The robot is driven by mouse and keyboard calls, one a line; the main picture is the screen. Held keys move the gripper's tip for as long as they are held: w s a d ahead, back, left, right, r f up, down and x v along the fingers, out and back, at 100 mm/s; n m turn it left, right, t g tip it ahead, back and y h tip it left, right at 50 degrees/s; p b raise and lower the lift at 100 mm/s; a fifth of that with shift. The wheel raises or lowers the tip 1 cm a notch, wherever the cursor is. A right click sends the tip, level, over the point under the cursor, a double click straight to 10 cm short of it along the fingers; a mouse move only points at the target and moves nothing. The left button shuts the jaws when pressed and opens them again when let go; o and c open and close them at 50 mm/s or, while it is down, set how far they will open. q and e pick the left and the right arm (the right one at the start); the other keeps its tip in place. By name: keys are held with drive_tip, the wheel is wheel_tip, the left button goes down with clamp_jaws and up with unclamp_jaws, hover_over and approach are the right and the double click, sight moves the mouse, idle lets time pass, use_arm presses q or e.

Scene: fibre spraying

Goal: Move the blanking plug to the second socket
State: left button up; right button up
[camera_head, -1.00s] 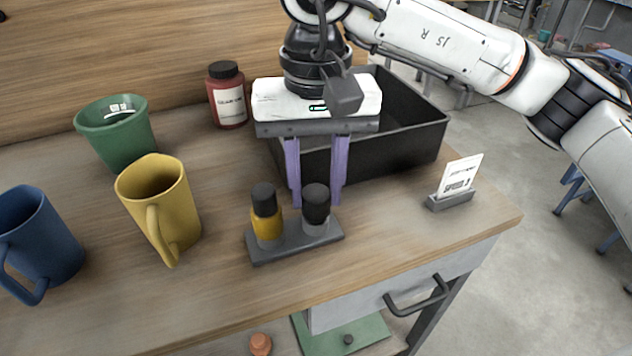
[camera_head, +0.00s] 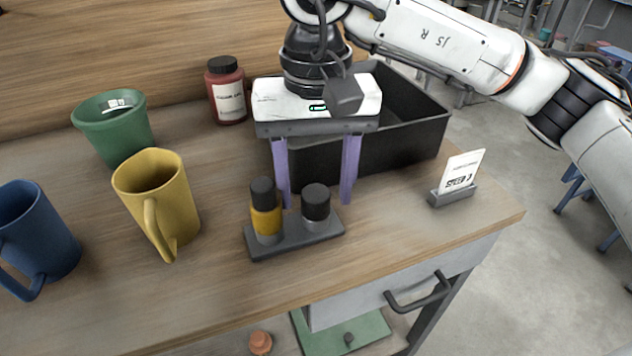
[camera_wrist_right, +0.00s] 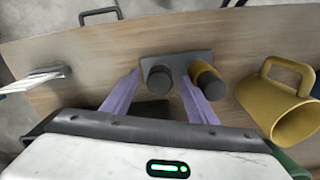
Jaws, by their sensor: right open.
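A dark grey two-socket holder (camera_head: 298,242) sits near the table's front edge. Its right socket holds a short plug with a black top (camera_head: 316,203) and grey collar, which I take to be the blanking plug. Its left socket holds a yellow piece with a black cap (camera_head: 265,213). Both stand upright. My right gripper (camera_head: 316,203) points down just behind the holder, open and empty. In the right wrist view, the black plug (camera_wrist_right: 161,84) lies between the fingertip lines, and one finger passes close to the yellow piece (camera_wrist_right: 207,80). My left gripper is not in view.
A black open bin (camera_head: 410,150) stands behind my right gripper. A red bottle (camera_head: 228,98), a green cup (camera_head: 118,135), a yellow mug (camera_head: 160,200) and a blue mug (camera_head: 32,240) stand to the left. A card stand (camera_head: 452,196) is on the right.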

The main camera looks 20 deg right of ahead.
sight(316, 194)
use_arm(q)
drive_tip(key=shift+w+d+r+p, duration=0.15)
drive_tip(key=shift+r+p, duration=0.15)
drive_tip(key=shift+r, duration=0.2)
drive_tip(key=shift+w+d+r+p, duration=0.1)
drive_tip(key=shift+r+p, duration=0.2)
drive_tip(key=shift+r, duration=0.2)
use_arm(e)
wheel_tip(316, 194, up, 10)
drive_tip(key=shift+r, duration=0.15)
